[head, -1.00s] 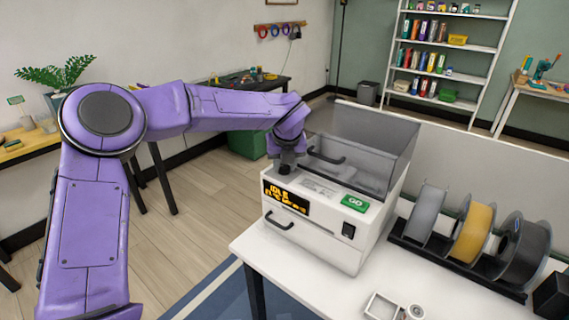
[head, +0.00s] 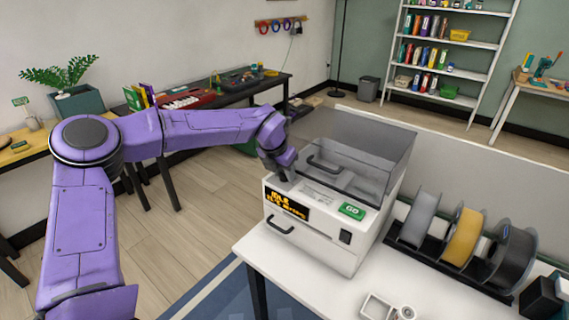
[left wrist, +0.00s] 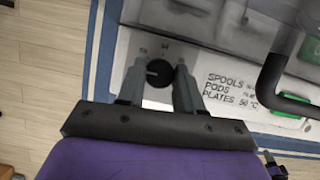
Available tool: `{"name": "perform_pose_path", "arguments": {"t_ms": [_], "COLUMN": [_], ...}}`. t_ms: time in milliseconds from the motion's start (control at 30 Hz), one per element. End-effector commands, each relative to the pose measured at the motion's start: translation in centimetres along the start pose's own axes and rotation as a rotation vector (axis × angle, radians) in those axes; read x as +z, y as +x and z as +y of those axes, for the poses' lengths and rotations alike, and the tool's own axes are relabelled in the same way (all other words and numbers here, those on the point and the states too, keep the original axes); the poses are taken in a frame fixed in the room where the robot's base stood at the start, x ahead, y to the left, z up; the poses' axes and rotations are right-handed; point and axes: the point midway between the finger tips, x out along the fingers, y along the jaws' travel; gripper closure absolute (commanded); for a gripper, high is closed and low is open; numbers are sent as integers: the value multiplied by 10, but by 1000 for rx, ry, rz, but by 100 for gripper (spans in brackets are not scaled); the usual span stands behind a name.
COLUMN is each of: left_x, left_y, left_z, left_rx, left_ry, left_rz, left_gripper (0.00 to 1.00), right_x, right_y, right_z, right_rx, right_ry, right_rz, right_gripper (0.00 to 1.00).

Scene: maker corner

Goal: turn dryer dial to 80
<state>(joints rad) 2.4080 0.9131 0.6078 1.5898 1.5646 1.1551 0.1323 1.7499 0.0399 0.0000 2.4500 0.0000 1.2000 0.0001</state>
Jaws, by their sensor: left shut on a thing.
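The white dryer (head: 320,240) stands on the white table, with a clear grey lid, a dark display with orange text (head: 287,205) and a green GO button (head: 351,210). The display's first line seems to read IDLE; the rest is too blurred to read. My right gripper is not in view.
A rack of grey, yellow and black filament spools (head: 459,236) stands right of the dryer. A dark lid handle (left wrist: 270,85) is close to the right of my gripper. The white table's front (head: 330,290) has a small tray (head: 377,307).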

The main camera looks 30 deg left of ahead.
Motion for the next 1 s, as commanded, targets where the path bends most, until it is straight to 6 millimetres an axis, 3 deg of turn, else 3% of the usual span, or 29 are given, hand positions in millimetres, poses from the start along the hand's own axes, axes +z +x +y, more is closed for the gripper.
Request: {"name": "perform_pose_path", "arguments": {"t_ms": [33, 400, 1000], "left_x": [2, 1, 2], "left_y": [-5, -3, 2], "left_z": [1, 3, 5], "left_rx": [-19, -152, -342], "left_ry": [36, 359, 821], "left_rz": [3, 2, 1], "left_gripper": [95, 95, 95], "right_x": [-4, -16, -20], "right_y": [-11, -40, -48], "right_z": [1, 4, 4], "right_rx": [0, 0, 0], "right_ry": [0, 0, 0], "right_rz": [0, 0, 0], "right_gripper": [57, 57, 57]}}
